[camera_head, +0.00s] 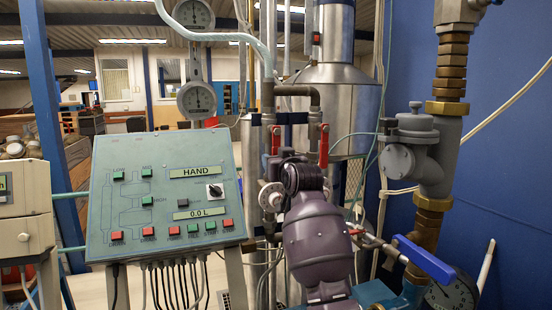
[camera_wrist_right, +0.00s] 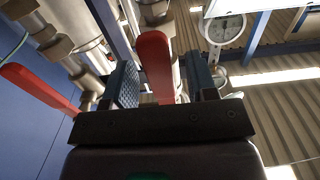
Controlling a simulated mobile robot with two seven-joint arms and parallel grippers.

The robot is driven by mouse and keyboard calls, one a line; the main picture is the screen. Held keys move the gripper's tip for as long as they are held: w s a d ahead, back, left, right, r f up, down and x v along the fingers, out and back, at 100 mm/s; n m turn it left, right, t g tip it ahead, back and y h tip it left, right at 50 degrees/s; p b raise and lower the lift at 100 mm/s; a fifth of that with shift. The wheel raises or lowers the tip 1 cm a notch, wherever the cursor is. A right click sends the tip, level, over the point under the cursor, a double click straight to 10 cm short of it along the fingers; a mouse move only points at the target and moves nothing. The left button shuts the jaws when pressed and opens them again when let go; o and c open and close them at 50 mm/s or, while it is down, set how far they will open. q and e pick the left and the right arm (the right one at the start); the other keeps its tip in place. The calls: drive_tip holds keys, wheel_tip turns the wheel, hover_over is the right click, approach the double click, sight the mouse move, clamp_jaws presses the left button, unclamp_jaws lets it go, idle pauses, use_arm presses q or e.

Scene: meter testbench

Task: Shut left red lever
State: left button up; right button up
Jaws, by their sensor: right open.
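The left red lever (camera_head: 275,139) stands upright on the pipework in the head view, left of a second red lever (camera_head: 323,145). In the right wrist view the left red lever (camera_wrist_right: 153,62) shows between the two fingers of my right gripper (camera_wrist_right: 160,75). The fingers are open, with a visible gap on the right finger's side; contact on the other side is unclear. The second red lever (camera_wrist_right: 38,88) lies outside the fingers, at the left of that view. In the head view my purple right arm hides the right gripper's fingers. My left gripper is not in view.
A green control panel (camera_head: 165,242) stands left of the levers. A grey valve (camera_head: 408,155) with brass fittings and a blue-handled valve (camera_head: 425,258) stand right. Metal pipes and a steel cylinder (camera_head: 335,75) crowd behind the levers. A dial gauge (camera_head: 196,99) is up left.

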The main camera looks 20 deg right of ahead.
drive_tip(key=shift+w, duration=0.55)
clamp_jaws()
